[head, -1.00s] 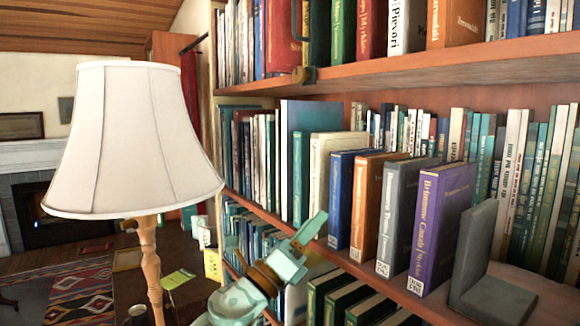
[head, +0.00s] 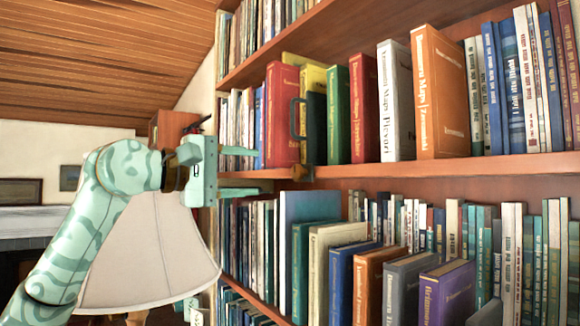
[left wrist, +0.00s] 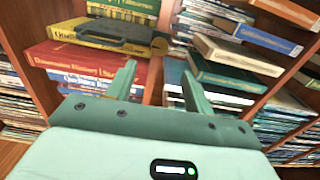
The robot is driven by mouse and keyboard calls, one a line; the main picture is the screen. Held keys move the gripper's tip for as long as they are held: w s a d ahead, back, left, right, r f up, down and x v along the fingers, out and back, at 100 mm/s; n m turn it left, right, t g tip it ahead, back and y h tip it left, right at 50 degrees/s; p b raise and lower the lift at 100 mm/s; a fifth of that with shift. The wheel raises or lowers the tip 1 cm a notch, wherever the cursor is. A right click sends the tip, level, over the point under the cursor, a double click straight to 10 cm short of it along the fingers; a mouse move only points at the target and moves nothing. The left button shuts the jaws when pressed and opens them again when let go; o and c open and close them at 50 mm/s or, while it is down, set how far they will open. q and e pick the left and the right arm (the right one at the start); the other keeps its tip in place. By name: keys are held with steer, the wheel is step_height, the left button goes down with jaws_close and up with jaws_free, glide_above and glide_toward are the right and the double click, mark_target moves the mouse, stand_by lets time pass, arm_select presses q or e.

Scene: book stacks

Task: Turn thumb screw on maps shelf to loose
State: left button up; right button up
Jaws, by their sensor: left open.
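The thumb screw (head: 300,172) is a small brass-brown knob on the front edge of the upper shelf, under a dark bookend (head: 297,118). In the left wrist view the knob (left wrist: 159,46) shows beyond the fingertips, roughly centred between them. My left gripper (head: 257,171) is open and empty, with its fingers one above the other, pointing right at the knob. A gap shows between the fingertips and the knob. Which way the knob is turned is too small to tell. My right gripper is not in view.
Upright books, such as a red one (head: 282,115) and an orange one (head: 440,95), fill the upper shelf (head: 450,165). More books stand on the shelf below. A lamp with a white shade (head: 150,255) stands behind my left arm. The space in front of the shelf edge is clear.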

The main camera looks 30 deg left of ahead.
mark_target(295, 173)
arm_select(q)
steer(key=p+x, duration=0.2)
steer(key=x, duration=0.8)
steer(key=c, duration=1)
